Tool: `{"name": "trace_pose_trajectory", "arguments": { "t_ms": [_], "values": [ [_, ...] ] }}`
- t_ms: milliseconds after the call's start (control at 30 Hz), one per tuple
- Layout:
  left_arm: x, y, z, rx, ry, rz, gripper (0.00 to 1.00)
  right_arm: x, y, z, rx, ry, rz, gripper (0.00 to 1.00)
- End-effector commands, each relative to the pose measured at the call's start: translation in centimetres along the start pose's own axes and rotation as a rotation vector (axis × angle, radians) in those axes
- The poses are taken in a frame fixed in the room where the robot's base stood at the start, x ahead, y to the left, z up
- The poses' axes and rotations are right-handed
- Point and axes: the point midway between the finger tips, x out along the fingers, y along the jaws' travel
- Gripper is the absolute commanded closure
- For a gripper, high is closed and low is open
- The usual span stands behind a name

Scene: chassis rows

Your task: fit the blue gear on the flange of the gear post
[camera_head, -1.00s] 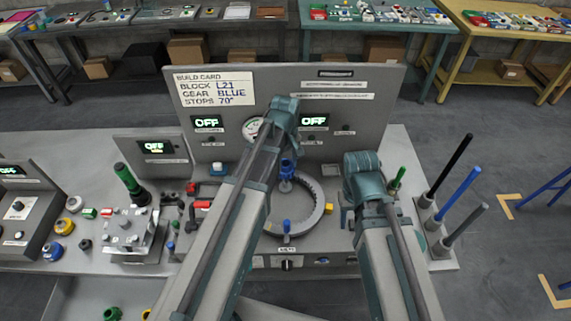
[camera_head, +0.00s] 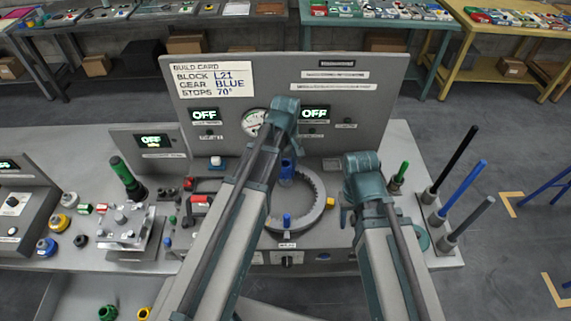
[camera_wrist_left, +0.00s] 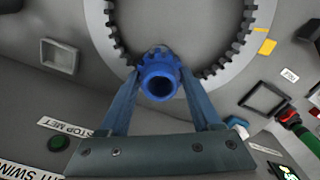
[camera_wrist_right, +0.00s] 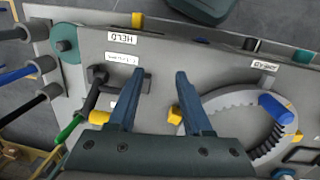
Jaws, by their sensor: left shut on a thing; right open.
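The blue gear (camera_wrist_left: 160,76), with a hollow round hub, is between the two fingertips of my left gripper (camera_wrist_left: 158,88), which is shut on it. My right gripper (camera_wrist_right: 157,88) is open and empty, to the right of the ring in the head view.
A blue peg (camera_head: 287,219) stands at the ring's near edge, and a yellow block (camera_wrist_right: 175,115) beside the ring. A green-handled lever (camera_wrist_right: 70,130) is near my right gripper. Tall black, blue and grey rods stand at the right. The panel (camera_head: 345,110) rises behind.

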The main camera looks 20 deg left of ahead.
Motion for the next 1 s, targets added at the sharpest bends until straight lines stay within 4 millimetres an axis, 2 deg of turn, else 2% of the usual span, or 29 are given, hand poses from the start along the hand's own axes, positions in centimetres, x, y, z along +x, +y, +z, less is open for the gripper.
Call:
{"name": "trace_pose_trajectory", "arguments": {
  "t_ms": [1000],
  "values": [
    [1.5, 0.0, 0.0, 0.0, 0.0, 0.0, 1.0, 1.5, -0.1, -0.1, 0.0, 0.0, 0.0, 0.5]
  ]
}}
